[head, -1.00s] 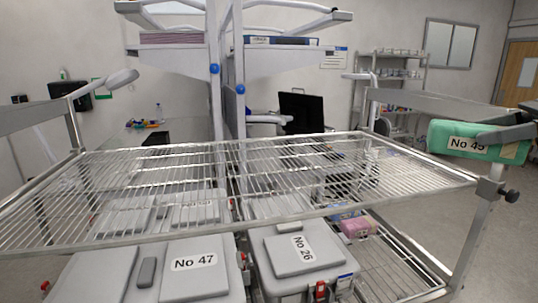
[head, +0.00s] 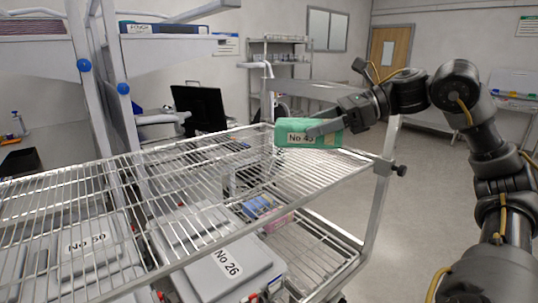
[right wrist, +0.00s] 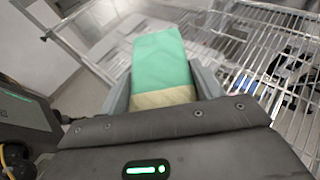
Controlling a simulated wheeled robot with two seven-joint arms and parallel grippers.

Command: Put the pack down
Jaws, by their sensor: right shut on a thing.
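The pack is a green block (head: 293,129) with a white label that reads No 45 or similar. My right gripper (head: 325,128) is shut on the pack and holds it over the right end of the wire shelf (head: 330,165). In the right wrist view the pack (right wrist: 160,60) sits between the two fingers (right wrist: 162,90), its tan near end towards the palm. I cannot tell whether the pack touches the shelf wires or hangs just above them. My left gripper is not in view.
The wire shelf's top is bare around the pack. Below it are grey lidded boxes labelled No 26 (head: 228,265) and No 50 (head: 85,243), plus a blue pack (head: 257,207) and a pink pack (head: 280,222). A corner post (head: 380,200) stands at the shelf's right end. A dark monitor (head: 198,110) stands behind.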

